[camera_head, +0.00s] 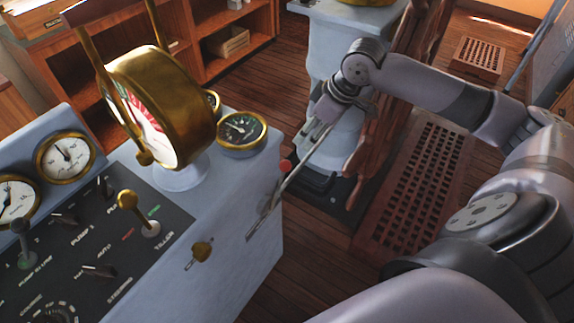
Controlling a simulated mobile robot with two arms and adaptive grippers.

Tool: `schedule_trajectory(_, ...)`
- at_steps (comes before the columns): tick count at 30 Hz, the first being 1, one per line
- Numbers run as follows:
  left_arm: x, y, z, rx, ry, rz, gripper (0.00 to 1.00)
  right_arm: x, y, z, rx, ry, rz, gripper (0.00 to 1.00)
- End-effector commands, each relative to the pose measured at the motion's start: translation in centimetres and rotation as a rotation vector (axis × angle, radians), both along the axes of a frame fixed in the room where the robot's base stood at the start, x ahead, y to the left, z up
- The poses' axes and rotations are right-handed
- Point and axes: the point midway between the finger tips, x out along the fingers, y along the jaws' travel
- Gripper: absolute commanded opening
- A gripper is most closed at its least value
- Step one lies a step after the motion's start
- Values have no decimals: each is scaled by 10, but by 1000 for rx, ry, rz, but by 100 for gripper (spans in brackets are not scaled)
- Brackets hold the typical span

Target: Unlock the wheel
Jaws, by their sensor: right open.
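The wooden ship's wheel (398,95) stands nearly edge-on right of centre, mounted at a pale blue pedestal (340,38). My right arm reaches in from the right across the wheel and hides part of it. My right gripper (320,116) is open, in front of the pedestal and left of the wheel. A slim metal lever (291,178) rises from a slotted plate (262,218) on the console's side, with a red knob (285,166) by it. The gripper is close above this lever; I cannot tell whether they touch. My left gripper is not in view.
The blue console (232,262) fills the left, with a brass telegraph (172,85), gauges (242,132) and a tiller lever (128,200). A wooden floor grating (425,180) lies beside the wheel. Open shelves (235,40) stand behind.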

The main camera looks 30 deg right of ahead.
Motion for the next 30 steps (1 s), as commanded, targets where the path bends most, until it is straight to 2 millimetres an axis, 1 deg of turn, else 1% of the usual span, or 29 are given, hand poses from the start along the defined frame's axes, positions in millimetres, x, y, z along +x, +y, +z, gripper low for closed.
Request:
schedule_trajectory(2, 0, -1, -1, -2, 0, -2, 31, -5, 2, 1, -7, 9, 13, 51)
schedule_trajectory(5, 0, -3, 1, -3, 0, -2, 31, -2, 5, -7, -3, 13, 16, 51)
schedule_trajectory(8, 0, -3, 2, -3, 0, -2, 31, 3, 9, -22, -3, 13, 15, 51)
schedule_trajectory(21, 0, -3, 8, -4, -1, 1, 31, 37, 25, -111, -4, 10, 13, 51)
schedule_trajectory(27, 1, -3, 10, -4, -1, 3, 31, 48, 31, -141, -4, 10, 13, 51)
schedule_trajectory(30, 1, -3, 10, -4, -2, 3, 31, 52, 32, -149, -5, 8, 13, 51)
